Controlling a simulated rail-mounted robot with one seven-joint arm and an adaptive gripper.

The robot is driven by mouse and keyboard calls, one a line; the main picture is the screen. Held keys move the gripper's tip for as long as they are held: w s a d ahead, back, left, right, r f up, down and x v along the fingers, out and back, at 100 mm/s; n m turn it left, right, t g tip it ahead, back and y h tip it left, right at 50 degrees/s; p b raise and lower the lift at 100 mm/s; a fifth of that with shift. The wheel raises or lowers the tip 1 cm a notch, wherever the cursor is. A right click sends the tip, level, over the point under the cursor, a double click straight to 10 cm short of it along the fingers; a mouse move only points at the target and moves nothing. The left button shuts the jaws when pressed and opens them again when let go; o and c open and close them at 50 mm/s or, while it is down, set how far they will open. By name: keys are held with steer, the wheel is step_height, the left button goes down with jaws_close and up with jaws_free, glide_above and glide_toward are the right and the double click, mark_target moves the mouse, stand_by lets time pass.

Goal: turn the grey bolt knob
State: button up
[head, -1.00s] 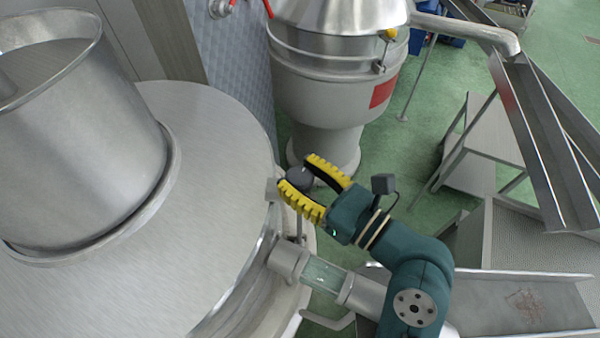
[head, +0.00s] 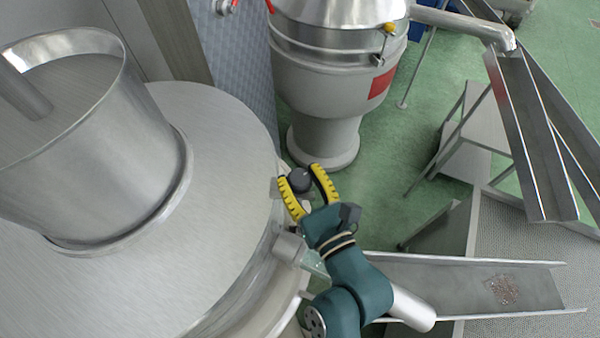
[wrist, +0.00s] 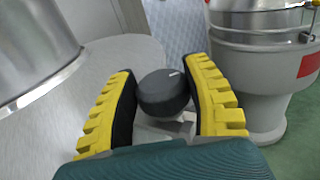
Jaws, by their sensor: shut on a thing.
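The grey bolt knob (head: 299,179) is a dark, round knob at the right rim of the large steel vessel (head: 215,130). In the wrist view the knob (wrist: 163,93) sits between the two yellow ribbed fingers, with a short pale mark on its upper right edge. My gripper (head: 306,182) is shut on the knob, with one finger on its left and one on its right. The black inner pads lie against or very close to the knob's sides. Below the knob a pale grey mount (wrist: 165,130) shows, partly hidden by the knob and my wrist.
A steel cylinder (head: 95,150) stands on the vessel's lid at left. A separator with a red label (head: 381,82) stands behind the gripper. A pipe stub (head: 288,249) lies close beside my arm. A chute (head: 440,285) runs to the right. Green floor shows between.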

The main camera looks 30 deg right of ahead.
steer(key=o, duration=1.2)
steer(key=s, duration=1.2)
steer(key=shift+a, duration=0.15)
